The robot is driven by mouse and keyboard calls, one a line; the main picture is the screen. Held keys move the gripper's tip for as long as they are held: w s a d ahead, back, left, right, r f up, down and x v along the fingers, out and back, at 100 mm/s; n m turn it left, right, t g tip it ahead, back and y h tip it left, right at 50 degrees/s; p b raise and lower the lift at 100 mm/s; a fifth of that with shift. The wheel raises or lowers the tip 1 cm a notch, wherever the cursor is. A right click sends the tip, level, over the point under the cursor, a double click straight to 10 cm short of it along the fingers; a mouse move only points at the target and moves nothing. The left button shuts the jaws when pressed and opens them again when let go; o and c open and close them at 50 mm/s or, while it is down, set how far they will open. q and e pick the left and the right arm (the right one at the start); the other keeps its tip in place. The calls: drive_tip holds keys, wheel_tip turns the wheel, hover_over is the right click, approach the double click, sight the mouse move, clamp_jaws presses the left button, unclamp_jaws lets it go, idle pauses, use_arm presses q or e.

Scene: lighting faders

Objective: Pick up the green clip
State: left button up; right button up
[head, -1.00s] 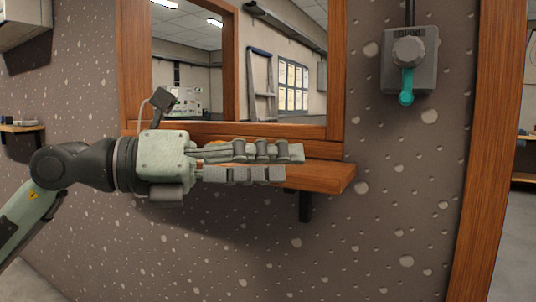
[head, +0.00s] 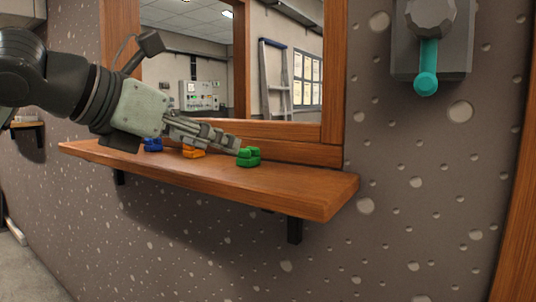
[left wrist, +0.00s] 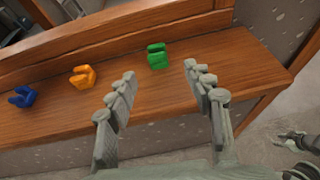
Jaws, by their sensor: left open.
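The green clip (head: 249,157) stands on the wooden shelf (head: 290,190) below the window, toward the shelf's right end. In the left wrist view the green clip (left wrist: 157,56) lies ahead of the fingers, roughly between their lines. My left gripper (head: 238,143) comes in from the left, its fingertips close to the clip in the head view. It also shows in the left wrist view (left wrist: 160,72) with its two fingers spread wide and nothing between them. I cannot tell from the head view whether a finger touches the clip. My right gripper is not seen in the head view.
An orange clip (head: 193,152) and a blue clip (head: 153,145) stand on the shelf left of the green one. The window frame (head: 290,153) rises behind the shelf. A grey switch box with a teal lever (head: 426,70) hangs on the wall at right.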

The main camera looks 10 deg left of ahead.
sight(241, 150)
use_arm(q)
drive_tip(key=shift+w+d, duration=0.2)
drive_tip(key=shift+w, duration=0.25)
drive_tip(key=shift+w+d+f, duration=0.1)
drive_tip(key=shift+w+d, duration=0.05)
drive_tip(key=shift+w, duration=0.15)
drive_tip(key=shift+w+d+f, duration=0.15)
drive_tip(key=shift+w, duration=0.15)
drive_tip(key=shift+w+d+f, duration=0.1)
drive_tip(key=shift+w+f, duration=0.05)
drive_tip(key=shift+w, duration=0.15)
drive_tip(key=p+x, duration=0.1)
drive_tip(key=x, duration=0.3)
drive_tip(key=shift+w+p, duration=0.3)
drive_tip(key=shift+w+f, duration=0.15)
drive_tip(key=shift+w, duration=0.15)
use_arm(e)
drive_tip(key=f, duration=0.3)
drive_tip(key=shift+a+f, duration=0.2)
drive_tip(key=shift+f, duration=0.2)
use_arm(q)
drive_tip(key=shift+c, duration=0.4)
drive_tip(key=c, duration=1)
